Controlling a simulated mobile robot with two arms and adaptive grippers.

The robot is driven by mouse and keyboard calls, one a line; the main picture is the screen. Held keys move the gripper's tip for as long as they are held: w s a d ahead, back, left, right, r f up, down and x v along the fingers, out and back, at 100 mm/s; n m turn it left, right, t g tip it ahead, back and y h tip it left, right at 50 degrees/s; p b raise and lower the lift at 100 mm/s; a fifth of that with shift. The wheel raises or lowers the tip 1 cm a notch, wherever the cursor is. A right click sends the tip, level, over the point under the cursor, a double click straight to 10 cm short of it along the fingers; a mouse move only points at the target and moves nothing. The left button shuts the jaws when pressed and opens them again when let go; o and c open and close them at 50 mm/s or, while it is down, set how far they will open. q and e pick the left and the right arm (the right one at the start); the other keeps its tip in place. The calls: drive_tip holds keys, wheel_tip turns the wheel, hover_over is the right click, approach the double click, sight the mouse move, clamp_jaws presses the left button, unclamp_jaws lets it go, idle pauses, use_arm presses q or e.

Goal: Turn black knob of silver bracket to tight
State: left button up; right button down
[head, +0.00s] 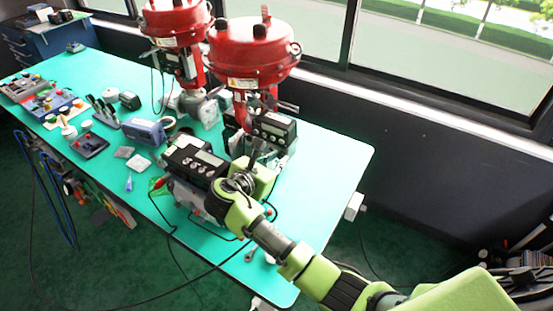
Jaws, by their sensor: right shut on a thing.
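The nearer red valve actuator (254,52) stands on the green table, with a black positioner box (274,130) mounted low on its front right. My right gripper (258,148) reaches in from the lower right, just in front of that box. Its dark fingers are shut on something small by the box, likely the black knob. My green wrist hides the silver bracket and most of the knob, so I cannot tell the knob's angle. My left gripper is not in the head view.
A calibrator box with a display (195,163) stands just left of my right wrist, with cables around it. A second red actuator (176,20) stands behind. Tools and cases lie along the left of the green table (325,165). The table's right end is mostly clear.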

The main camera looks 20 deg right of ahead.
drive_tip(key=shift+d+m+t+p, duration=0.15)
drive_tip(key=shift+m+t+p, duration=0.25)
drive_tip(key=shift+m+p, duration=0.25)
drive_tip(key=shift+s+m+t+y, duration=0.1)
drive_tip(key=shift+m+t+y, duration=0.25)
drive_tip(key=shift+m, duration=0.2)
drive_tip(key=shift+d+f+m+t+y, duration=0.15)
drive_tip(key=shift+m+t+y, duration=0.15)
drive_tip(key=shift+m, duration=0.3)
drive_tip(key=shift+s+m+t, duration=0.1)
drive_tip(key=shift+m+t, duration=0.25)
drive_tip(key=shift+m, duration=0.05)
drive_tip(key=shift+b, duration=0.3)
drive_tip(key=c, duration=2.3)
unclamp_jaws()
drive_tip(key=shift+o, duration=0.4)
drive_tip(key=shift+d, duration=0.1)
